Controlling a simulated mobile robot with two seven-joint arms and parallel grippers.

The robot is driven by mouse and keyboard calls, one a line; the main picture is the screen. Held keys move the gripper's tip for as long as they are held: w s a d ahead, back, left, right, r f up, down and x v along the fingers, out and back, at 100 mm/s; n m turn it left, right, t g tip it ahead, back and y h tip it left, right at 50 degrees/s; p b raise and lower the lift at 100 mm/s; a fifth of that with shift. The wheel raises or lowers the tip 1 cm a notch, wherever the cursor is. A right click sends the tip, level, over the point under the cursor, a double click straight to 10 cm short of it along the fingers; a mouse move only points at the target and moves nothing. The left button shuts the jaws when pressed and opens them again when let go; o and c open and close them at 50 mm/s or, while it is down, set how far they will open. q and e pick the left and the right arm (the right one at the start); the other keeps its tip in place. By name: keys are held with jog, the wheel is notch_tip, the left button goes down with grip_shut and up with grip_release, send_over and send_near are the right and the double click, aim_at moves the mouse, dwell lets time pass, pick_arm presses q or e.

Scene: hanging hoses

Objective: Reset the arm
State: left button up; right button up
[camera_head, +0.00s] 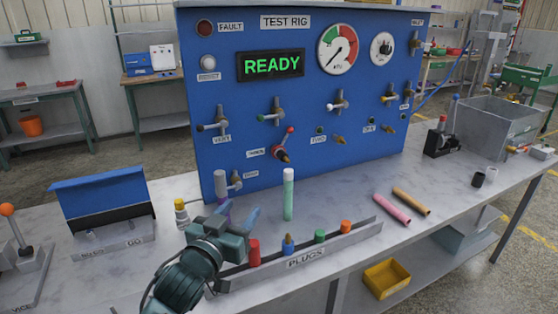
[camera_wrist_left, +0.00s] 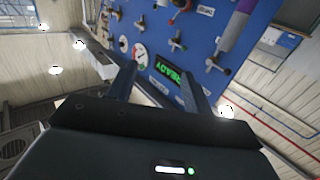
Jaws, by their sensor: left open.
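My left gripper (camera_head: 238,216) is at the front left of the workbench in the head view, behind the left end of the PLUGS rack. In the left wrist view its two blue-grey fingers stand apart with nothing between them (camera_wrist_left: 157,78). The blue test rig panel (camera_head: 330,110) stands behind it, apart from the fingers. A purple hose (camera_head: 223,208) hangs from the lower left port, partly hidden by the gripper; it also shows in the left wrist view (camera_wrist_left: 233,32). My right gripper is in neither view.
The PLUGS rack (camera_head: 306,261) holds coloured plugs near my left gripper. A green tube with a white end (camera_head: 288,197) stands upright behind it. Pink (camera_head: 391,209) and orange (camera_head: 411,201) tubes lie to the right. A blue-lidded box (camera_head: 104,193) is left; a grey bin (camera_head: 490,126) is right.

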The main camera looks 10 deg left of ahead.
pick_arm(q)
jog(key=s+d+f+g, duration=0.1)
jog(key=s+f+g, duration=0.6)
jog(key=s+f, duration=1.7)
notch_tip(320, 180, down, 4)
jog(key=shift+r+y, duration=0.15)
jog(key=shift+y, duration=0.25)
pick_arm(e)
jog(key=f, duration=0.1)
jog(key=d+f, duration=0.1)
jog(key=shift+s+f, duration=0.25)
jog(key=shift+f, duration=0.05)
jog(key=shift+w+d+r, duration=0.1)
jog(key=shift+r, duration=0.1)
